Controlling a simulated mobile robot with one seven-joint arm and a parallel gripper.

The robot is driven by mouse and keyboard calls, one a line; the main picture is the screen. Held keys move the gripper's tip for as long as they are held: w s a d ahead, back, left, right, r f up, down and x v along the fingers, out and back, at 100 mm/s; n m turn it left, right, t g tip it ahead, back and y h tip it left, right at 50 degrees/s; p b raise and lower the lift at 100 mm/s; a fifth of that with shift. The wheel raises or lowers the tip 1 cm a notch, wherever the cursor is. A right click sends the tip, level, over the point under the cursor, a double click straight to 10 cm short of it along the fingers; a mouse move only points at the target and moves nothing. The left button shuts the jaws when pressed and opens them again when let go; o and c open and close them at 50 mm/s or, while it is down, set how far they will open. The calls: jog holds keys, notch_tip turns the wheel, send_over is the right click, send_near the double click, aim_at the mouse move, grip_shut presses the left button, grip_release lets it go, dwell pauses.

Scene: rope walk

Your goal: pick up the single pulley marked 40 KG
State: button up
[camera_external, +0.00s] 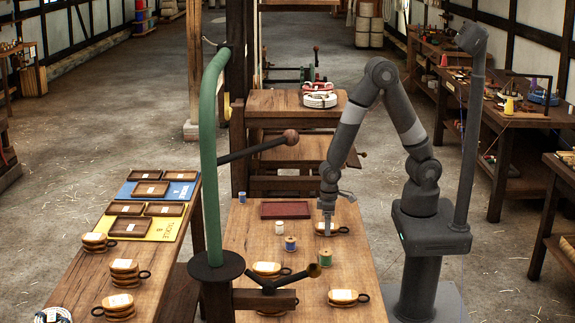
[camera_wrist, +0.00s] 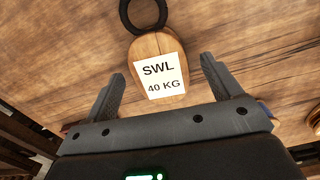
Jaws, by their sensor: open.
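The pulley marked SWL 40 KG (camera_wrist: 160,72) has a pale wooden body, a white label and a black ring at its top in the wrist view. It lies on the wooden table, label toward the camera. My gripper (camera_wrist: 162,66) is open, with one finger on each side of the pulley, and a gap shows on both sides. In the external view my gripper (camera_external: 327,227) points down at this pulley (camera_external: 338,230) at the table's right side, partly covering it. Whether the fingers reach down around its body cannot be told.
Other pulleys (camera_external: 345,296) lie nearer on the table (camera_external: 340,262). Thread spools (camera_external: 291,244), a white spool (camera_external: 279,228) and a red tray (camera_external: 286,210) are left of my gripper. A green post (camera_external: 208,150) stands in front. The left bench holds stacked pulleys (camera_external: 125,270) and trays.

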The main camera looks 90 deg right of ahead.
jog(key=c, duration=1.2)
